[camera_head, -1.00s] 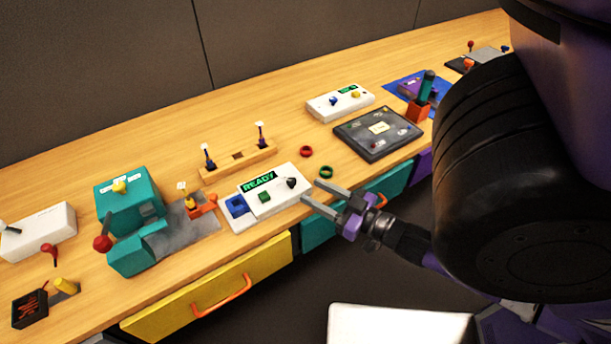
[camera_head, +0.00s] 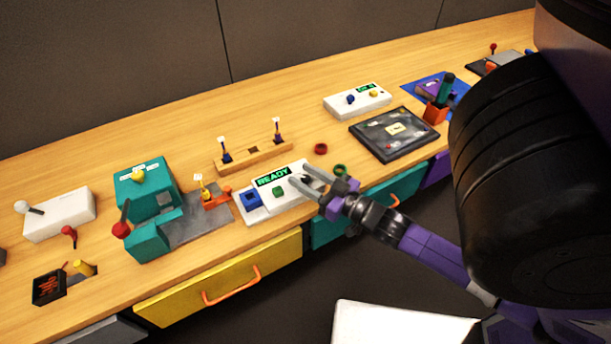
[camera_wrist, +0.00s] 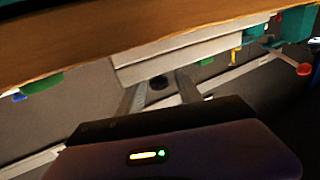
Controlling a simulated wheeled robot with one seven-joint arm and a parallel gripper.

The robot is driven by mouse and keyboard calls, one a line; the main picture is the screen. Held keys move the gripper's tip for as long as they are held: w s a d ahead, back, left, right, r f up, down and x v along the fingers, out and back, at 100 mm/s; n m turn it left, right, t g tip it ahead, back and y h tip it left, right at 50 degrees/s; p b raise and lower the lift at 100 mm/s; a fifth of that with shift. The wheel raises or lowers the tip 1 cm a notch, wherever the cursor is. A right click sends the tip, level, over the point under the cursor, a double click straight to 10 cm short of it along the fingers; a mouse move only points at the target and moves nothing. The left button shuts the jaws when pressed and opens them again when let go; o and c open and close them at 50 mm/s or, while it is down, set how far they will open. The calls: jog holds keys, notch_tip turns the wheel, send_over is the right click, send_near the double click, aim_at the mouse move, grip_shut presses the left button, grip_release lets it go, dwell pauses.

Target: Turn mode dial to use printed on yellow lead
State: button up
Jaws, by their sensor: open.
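The white panel (camera_head: 284,202) has a lit READY display (camera_head: 272,176), a blue block (camera_head: 250,198) and a green button (camera_head: 278,191). Its black mode dial (camera_head: 305,179) is at the right end, partly hidden by my gripper. My gripper (camera_head: 300,174) is open, with its fingers at the dial. In the wrist view a dark round knob (camera_wrist: 158,83), apparently the dial, shows between the two fingers; I cannot tell whether they touch it. The yellow lead (camera_head: 201,191) stands upright by an orange holder, left of the panel; its white tag is too small to read.
A wooden rack (camera_head: 250,161) with two dark tagged leads stands behind the panel. A teal machine (camera_head: 148,190) with a red-knobbed lever is at left. Red (camera_head: 321,148) and green rings (camera_head: 340,170) lie near my gripper. A dark tray (camera_head: 385,146) lies farther right.

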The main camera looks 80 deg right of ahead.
grip_shut()
jog(key=shift+m+g+h, duration=0.4)
jog(key=shift+m+h, duration=0.2)
jog(key=shift+h, duration=0.1)
jog(key=shift+m+g+h, duration=0.3)
jog(key=shift+m+h, duration=0.1)
jog(key=shift+h, duration=0.1)
jog(key=shift+s+d+m+g+h, duration=0.1)
jog(key=shift+m+g+h, duration=1.1)
jog(key=shift+g+h, duration=0.25)
jog(key=shift+m+g+h+b, duration=0.6)
jog(key=shift+m+g+h, duration=1.15)
jog(key=shift+g, duration=0.6)
jog(key=shift+m+g+h, duration=0.3)
jog(key=shift+m+g, duration=0.75)
jog(key=shift+g, duration=0.45)
jog(key=shift+f, duration=0.1)
